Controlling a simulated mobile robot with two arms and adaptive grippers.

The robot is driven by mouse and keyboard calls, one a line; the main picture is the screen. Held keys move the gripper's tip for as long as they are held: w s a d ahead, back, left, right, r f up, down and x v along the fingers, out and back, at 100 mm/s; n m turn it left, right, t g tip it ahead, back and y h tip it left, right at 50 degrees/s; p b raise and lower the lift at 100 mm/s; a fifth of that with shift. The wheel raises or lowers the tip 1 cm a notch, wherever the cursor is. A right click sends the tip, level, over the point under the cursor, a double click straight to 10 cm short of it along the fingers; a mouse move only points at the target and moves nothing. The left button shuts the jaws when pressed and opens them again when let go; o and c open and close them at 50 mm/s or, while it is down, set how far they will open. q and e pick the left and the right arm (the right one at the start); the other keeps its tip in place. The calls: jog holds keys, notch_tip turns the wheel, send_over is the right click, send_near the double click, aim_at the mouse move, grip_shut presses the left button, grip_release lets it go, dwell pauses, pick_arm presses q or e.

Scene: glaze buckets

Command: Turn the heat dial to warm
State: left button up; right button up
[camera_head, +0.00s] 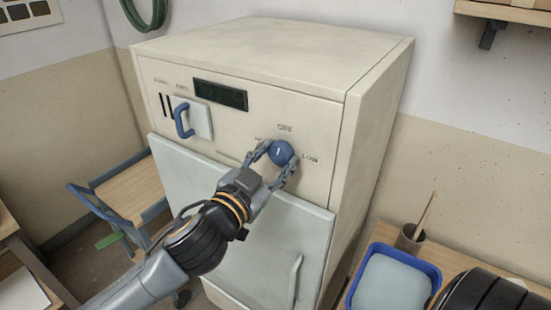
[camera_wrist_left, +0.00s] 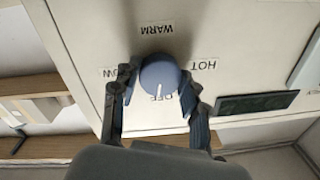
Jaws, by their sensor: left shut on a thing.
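The heat dial is a round blue knob (camera_head: 282,153) on the upper right of the cream kiln-like cabinet's (camera_head: 330,115) front. In the left wrist view the dial (camera_wrist_left: 160,76) carries a white pointer mark, which faces the OFF label, partly hidden. The WARM label (camera_wrist_left: 157,29) lies on the opposite side, with LOW (camera_wrist_left: 110,73) and HOT (camera_wrist_left: 203,65) to the sides. My left gripper (camera_head: 276,160) is shut on the dial, one finger on each side, also seen in the wrist view (camera_wrist_left: 160,88). My right gripper is out of view.
A dark display (camera_head: 220,94) and a blue-handled switch (camera_head: 186,120) are on the panel's left. A door with a pale handle (camera_head: 296,280) is below. A blue tray (camera_head: 437,272) and a cup (camera_head: 410,238) stand at lower right. A wooden-topped cart (camera_head: 130,190) is at left.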

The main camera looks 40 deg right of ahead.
pick_arm(q)
jog(key=m, duration=0.4)
jog(key=shift+m, duration=0.3)
jog(key=m, duration=0.4)
jog(key=shift+w, duration=0.1)
jog(key=m, duration=0.4)
jog(key=shift+m+g+h, duration=0.3)
jog(key=shift+g+h, duration=0.1)
jog(key=m, duration=0.8)
jog(key=shift+a+m+g, duration=0.1)
jog(key=shift+m+g, duration=0.2)
jog(key=shift+m, duration=0.1)
jog(key=m, duration=0.3)
jog(key=shift+m, duration=0.4)
jog(key=m, duration=0.5)
jog(key=shift+m+g+p, duration=0.3)
jog(key=shift+m, duration=1.6)
